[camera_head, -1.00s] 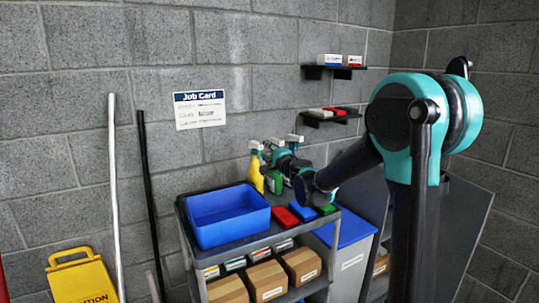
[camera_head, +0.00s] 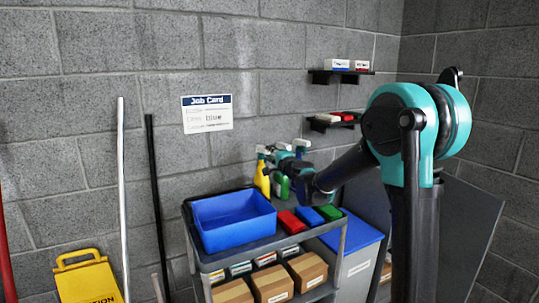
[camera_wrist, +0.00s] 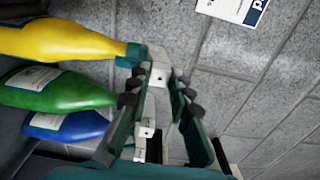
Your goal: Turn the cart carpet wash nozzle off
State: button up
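Several spray bottles stand at the back of the cart's top. In the wrist view they lie sideways: a yellow bottle (camera_wrist: 60,40), a green bottle (camera_wrist: 55,90) and a blue bottle (camera_wrist: 68,126), with white spray heads. Their labels are too small to read, so I cannot tell which is carpet wash. My gripper (camera_wrist: 163,76) is open, its fingertips either side of the yellow bottle's white nozzle (camera_wrist: 157,72); contact is unclear. In the head view my gripper is among the spray heads, beside the yellow bottle (camera_head: 262,180), and partly hides the green one.
The cart (camera_head: 270,243) also carries a blue bin (camera_head: 232,237), and red (camera_head: 290,221), blue (camera_head: 309,216) and green (camera_head: 329,212) items; boxes lie below.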

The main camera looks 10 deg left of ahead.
jog(key=n, duration=0.5)
jog(key=shift+n, duration=0.4)
jog(key=n, duration=0.4)
jog(key=shift+n, duration=0.4)
jog(key=n, duration=0.3)
jog(key=shift+n, duration=0.4)
jog(key=shift+o, duration=0.2)
jog(key=n, duration=0.4)
jog(key=o, duration=0.6)
jog(key=v, duration=0.7)
